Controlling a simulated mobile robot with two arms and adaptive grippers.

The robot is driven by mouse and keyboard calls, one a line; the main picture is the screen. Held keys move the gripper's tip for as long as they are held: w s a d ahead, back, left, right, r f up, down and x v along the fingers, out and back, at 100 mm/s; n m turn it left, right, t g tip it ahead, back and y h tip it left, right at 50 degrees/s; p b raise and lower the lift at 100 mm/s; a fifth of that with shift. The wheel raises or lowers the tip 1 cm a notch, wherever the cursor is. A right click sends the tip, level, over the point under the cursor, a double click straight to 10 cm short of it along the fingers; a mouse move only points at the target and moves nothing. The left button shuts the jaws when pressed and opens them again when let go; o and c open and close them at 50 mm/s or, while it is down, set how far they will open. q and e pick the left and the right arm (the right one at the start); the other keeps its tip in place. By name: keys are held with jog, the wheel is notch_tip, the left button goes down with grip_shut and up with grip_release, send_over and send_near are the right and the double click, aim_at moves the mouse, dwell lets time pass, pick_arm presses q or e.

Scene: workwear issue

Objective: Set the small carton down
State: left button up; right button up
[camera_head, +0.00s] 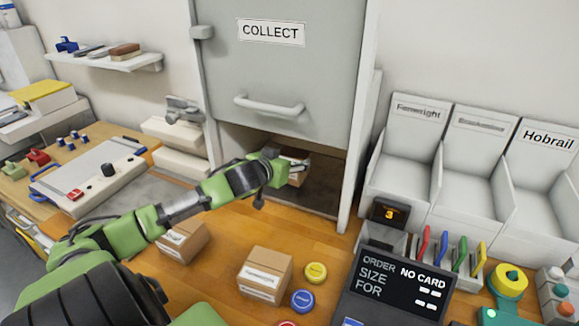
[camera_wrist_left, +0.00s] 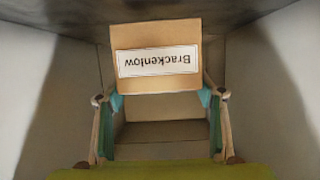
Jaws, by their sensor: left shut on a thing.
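My left gripper (camera_head: 284,170) reaches into the open lower bay of the grey COLLECT cabinet (camera_head: 270,85). It is shut on a small brown carton (camera_head: 296,156), mostly hidden behind the gripper and the raised door. In the left wrist view the carton (camera_wrist_left: 157,40) sits between the two fingers (camera_wrist_left: 161,98). Its white label reads "Brackenlow" upside down. I cannot tell whether the carton touches the bay floor (camera_head: 313,195). My right gripper is not in view.
Two other cartons, one at the left (camera_head: 181,242) and one nearer (camera_head: 265,275), stand on the wooden counter by yellow and blue discs. An order display (camera_head: 400,285) reads "NO CARD". Labelled white bins (camera_head: 405,180) stand right of the cabinet. Bay walls are close on both sides.

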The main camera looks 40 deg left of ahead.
pick_arm(q)
jog(key=shift+f, duration=1.2)
jog(key=shift+f, duration=0.1)
jog(key=o, duration=1.3)
jog(key=shift+s, duration=0.1)
jog(key=v, duration=1.2)
